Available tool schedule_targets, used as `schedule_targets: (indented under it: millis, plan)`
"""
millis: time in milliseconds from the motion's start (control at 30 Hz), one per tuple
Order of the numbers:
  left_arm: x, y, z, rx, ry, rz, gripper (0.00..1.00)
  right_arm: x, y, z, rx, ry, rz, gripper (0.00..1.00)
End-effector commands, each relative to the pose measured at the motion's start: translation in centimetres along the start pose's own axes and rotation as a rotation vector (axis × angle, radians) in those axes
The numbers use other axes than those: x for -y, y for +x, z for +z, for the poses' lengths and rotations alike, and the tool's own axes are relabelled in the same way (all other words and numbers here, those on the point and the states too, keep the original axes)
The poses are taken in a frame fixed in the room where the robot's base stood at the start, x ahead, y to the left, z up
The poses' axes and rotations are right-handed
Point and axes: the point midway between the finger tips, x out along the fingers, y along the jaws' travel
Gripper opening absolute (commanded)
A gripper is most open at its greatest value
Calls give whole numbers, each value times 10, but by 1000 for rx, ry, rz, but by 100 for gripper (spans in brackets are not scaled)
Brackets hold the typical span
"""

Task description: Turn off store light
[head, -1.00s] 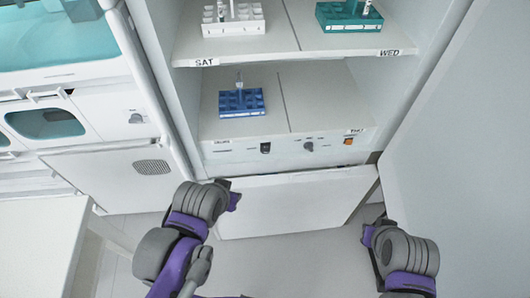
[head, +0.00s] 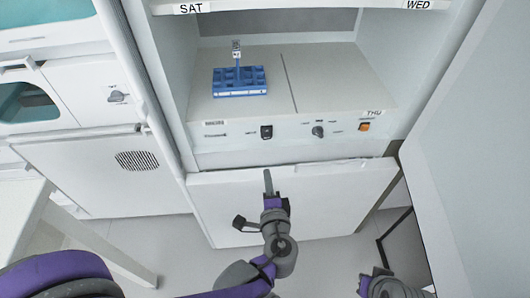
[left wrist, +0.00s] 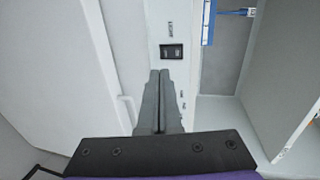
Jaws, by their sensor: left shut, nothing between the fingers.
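A black rocker switch (head: 266,131) sits on the white control panel (head: 220,146) under the lower shelf; it also shows in the left wrist view (left wrist: 171,52). To its right are a dark rotary knob (head: 318,131) and an orange switch (head: 364,126). My left gripper (head: 268,180) is shut and empty, just below the black switch in the head view. In the left wrist view its fingertips (left wrist: 160,74) lie just short of the switch, apart from it. My right gripper (head: 375,277) shows partly at the bottom edge; its fingers are unclear.
A blue rack (head: 239,82) with a tube stands on the lower shelf, above the panel. A white front panel (head: 330,196) lies below the controls. An open white door (head: 470,160) stands at the right, and a white table (head: 20,215) at the lower left.

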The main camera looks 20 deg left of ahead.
Motion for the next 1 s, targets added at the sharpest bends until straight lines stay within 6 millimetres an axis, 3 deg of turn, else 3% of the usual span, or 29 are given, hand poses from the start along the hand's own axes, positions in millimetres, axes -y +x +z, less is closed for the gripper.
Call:
schedule_targets:
  millis: [533, 667, 1000]
  plan:
    - [0, 7, -5, -9, 18, -21, 0, 0, 3, 1, 1, 0, 0, 0]
    - [0, 27, -4, -5, 18, -21, 0, 0, 6, 2, 2, 0, 0, 0]
    - [1, 99, -5, -7, 18, -20, 0, 0, 14, 6, 5, 0, 0, 0]
